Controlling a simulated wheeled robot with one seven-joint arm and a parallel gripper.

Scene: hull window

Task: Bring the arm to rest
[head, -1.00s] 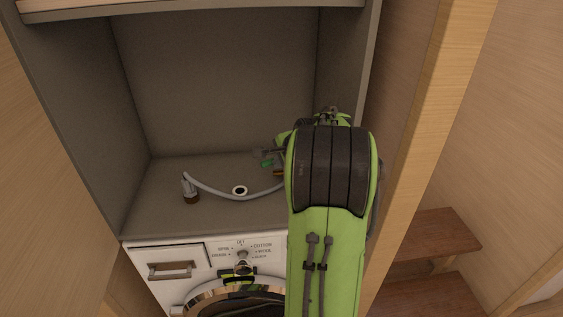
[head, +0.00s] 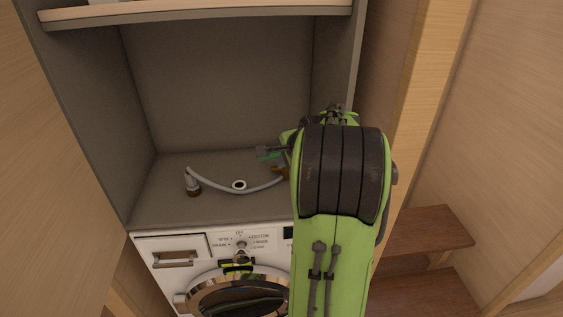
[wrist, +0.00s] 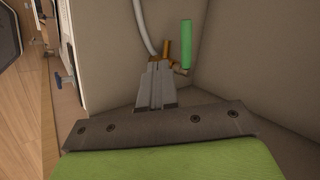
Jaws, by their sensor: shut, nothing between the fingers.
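My green and black arm (head: 340,180) is raised and bent in front of the niche over the washing machine. My gripper (wrist: 156,72) shows in the wrist view as two grey fingers closed together, with nothing between them. In the head view only a grey end of it shows, left of my arm. A green valve handle (wrist: 186,45) and brass fitting (wrist: 168,50) lie just beyond the fingertips in the wrist view. Whether the fingers touch the fitting I cannot tell. A grey hose (head: 232,189) curves across the niche floor, its left end on a dark fitting (head: 193,185).
A white washing machine (head: 200,246) stands below the niche, its round door (head: 240,292) partly behind my arm. A shelf (head: 200,13) crosses above. A wooden post (head: 420,90) stands close right of my arm. Wooden steps (head: 430,232) lie at right.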

